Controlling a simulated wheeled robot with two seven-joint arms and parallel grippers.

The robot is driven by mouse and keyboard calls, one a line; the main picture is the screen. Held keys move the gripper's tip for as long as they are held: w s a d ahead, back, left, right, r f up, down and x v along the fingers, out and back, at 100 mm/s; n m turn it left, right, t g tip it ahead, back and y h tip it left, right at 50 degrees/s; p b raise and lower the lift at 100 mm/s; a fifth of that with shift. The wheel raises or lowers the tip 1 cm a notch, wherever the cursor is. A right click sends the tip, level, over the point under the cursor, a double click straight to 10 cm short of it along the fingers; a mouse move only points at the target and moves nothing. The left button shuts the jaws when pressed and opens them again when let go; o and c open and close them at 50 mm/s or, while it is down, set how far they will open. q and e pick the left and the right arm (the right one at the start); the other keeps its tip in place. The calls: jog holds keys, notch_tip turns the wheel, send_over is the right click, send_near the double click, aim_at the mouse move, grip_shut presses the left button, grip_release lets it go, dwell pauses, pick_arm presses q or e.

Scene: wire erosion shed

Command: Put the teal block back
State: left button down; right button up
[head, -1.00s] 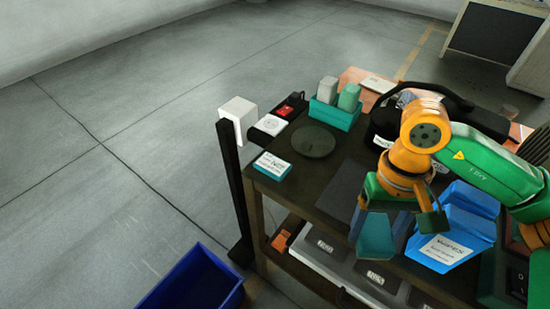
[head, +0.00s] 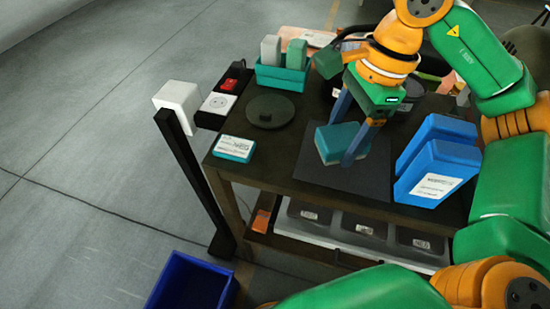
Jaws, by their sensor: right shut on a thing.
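The teal block (head: 336,141), with a paler lower side, is in my right gripper (head: 349,133), over the dark mat (head: 318,174) on the cart. The gripper points down, its blue fingers shut on the block's right part. The block is tilted; I cannot tell whether it touches the mat. A teal tray (head: 280,77) at the back of the cart top holds a grey block (head: 271,49) and a green block (head: 296,53) upright. My left gripper is not in view.
A labelled teal-and-white box (head: 234,148) lies at the left front corner of the dark cart, near a round dark disc (head: 270,111). Blue wipes packs (head: 434,172) stand right of the mat. A white-topped post (head: 178,98) stands left. A blue bin (head: 193,283) is on the floor.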

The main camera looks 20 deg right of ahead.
jog(key=m, duration=0.2)
jog(key=shift+d+r+m, duration=0.1)
jog(key=shift+d+m, duration=0.15)
jog(key=shift+m, duration=0.05)
jog(key=m, duration=0.2)
jog(key=m+b, duration=0.1)
jog(key=shift+d+r+t, duration=0.3)
jog(key=shift+r+t, duration=0.05)
jog(key=shift+t, duration=0.05)
jog(key=w+a+f, duration=0.4)
jog(key=w+a, duration=0.2)
jog(key=p, duration=0.1)
send_over(274, 156)
jog(key=f, duration=0.5)
jog(key=shift+s+d, duration=0.35)
jog(key=f+p, duration=0.2)
jog(key=f, duration=0.1)
jog(key=shift+w+a+f, duration=0.1)
jog(key=shift+w+f, duration=0.1)
jog(key=shift+f, duration=0.2)
jog(key=shift+f, duration=0.1)
